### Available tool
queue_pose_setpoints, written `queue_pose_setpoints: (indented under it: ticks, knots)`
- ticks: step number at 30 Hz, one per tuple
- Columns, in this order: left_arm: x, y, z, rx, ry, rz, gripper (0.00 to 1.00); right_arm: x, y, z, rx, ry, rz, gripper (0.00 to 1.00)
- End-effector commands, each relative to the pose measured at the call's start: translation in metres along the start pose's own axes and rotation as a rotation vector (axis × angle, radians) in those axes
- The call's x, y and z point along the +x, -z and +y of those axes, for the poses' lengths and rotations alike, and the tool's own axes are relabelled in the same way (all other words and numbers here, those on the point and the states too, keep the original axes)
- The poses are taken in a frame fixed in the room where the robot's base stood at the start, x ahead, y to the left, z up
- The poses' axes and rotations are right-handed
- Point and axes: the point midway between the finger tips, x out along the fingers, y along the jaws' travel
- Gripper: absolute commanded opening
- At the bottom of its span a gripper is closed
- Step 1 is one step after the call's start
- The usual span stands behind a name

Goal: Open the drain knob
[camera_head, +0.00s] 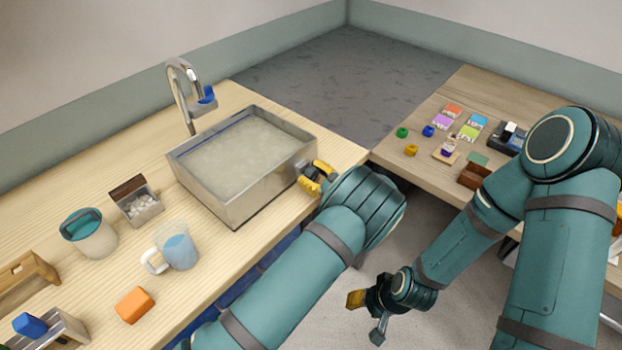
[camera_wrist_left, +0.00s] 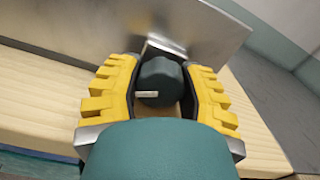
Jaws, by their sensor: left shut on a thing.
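The metal sink basin (camera_head: 272,190) stands on the wooden counter and holds cloudy water (camera_head: 240,148). The drain knob (camera_wrist_left: 158,84) is a dark round knob with a pale pointer mark, on the sink's outer wall. In the left wrist view the pointer mark lies roughly level, toward the left. My left gripper (camera_head: 318,177) is shut on the knob, with a yellow finger on each side of it. In the head view the gripper mostly hides the knob. My right gripper (camera_head: 367,314) hangs open and empty over the floor, away from the sink.
A faucet (camera_head: 180,95) rises behind the sink. A cup with a teal top (camera_head: 92,238), a pitcher of blue liquid (camera_head: 178,250), a small box of white pieces (camera_head: 140,205) and an orange block (camera_head: 134,305) stand on the counter. The right table (camera_head: 425,115) holds small coloured items.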

Motion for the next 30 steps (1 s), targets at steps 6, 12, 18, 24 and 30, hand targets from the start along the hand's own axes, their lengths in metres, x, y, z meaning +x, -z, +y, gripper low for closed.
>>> queue_pose_setpoints:
  ticks: [6, 12, 18, 24, 30]
  knots:
    - [0.000, 0.001, 0.001, -0.116, -0.001, 0.000, 0.03, 0.012, -0.005, 0.004, -0.003, 0.001, -0.010, 0.47]
    - [0.001, 0.001, 0.000, -0.173, -0.001, 0.001, 0.03, 0.016, -0.006, 0.006, -0.004, 0.001, -0.013, 0.47]
    - [0.001, 0.000, 0.000, -0.191, -0.001, 0.001, 0.03, 0.016, -0.006, 0.006, -0.004, 0.001, -0.012, 0.47]
    - [0.001, 0.000, 0.000, -0.191, -0.001, 0.001, 0.03, 0.016, -0.006, 0.006, -0.004, 0.001, -0.012, 0.47]
    - [0.001, 0.000, 0.000, -0.190, -0.001, 0.000, 0.73, 0.016, -0.006, 0.006, -0.004, 0.001, -0.012, 0.47]
